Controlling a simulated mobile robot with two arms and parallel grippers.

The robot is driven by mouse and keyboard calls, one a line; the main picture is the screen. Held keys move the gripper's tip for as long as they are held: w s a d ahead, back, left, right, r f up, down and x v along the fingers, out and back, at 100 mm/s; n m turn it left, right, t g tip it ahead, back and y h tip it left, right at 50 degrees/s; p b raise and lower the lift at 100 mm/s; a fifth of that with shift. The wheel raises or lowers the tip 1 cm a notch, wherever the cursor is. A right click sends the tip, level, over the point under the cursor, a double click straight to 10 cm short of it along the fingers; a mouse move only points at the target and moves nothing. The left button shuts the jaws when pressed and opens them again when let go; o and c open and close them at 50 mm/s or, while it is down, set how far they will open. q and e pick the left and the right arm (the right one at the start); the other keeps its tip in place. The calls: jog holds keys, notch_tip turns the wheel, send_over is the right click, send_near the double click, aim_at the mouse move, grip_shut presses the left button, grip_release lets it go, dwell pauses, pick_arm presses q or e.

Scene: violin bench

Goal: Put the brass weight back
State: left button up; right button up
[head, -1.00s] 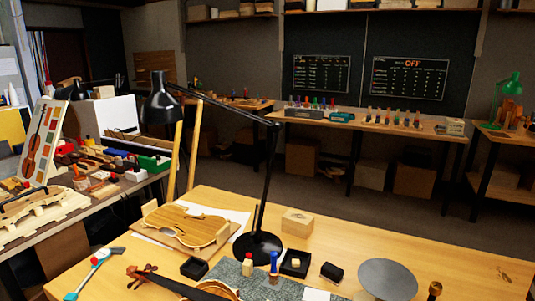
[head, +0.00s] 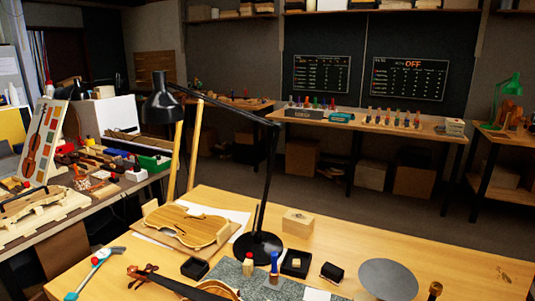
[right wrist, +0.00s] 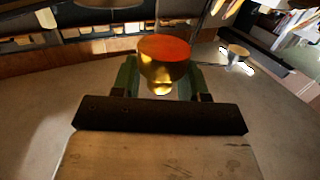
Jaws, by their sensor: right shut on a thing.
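My right gripper (right wrist: 160,74) shows only in the right wrist view. Its green fingers are shut on the brass weight (right wrist: 163,68), a rounded golden piece with a reddish sheen on its broad end and a narrower end below. Grey floor shows around and behind it, with no support visible touching it. In the head view, a small brass piece with a dark top (head: 435,289) stands on the bench right of a grey disc (head: 388,279); I cannot tell how it relates to the held weight. My left gripper is in neither current view.
On the wooden bench (head: 345,243) are a black lamp (head: 259,246), a violin body (head: 190,226), a wooden block (head: 297,222), small black boxes (head: 295,264) and a scroll-ended violin neck (head: 150,278).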

jog(key=shift+d, duration=0.1)
dwell(0.3)
jog(key=shift+r, duration=0.1)
dwell(0.3)
jog(key=shift+w+a+r+y, duration=0.15)
jog(key=shift+a+r+y, duration=0.05)
jog(key=shift+a+y, duration=0.15)
jog(key=w+a+r+n+g+y, duration=0.3)
jog(key=a+r+n+y, duration=0.5)
jog(key=a, duration=0.4)
jog(key=r+g+y, duration=0.1)
jog(key=y, duration=0.1)
jog(key=shift+w+a+r+y, duration=0.2)
jog(key=shift+w+y, duration=0.15)
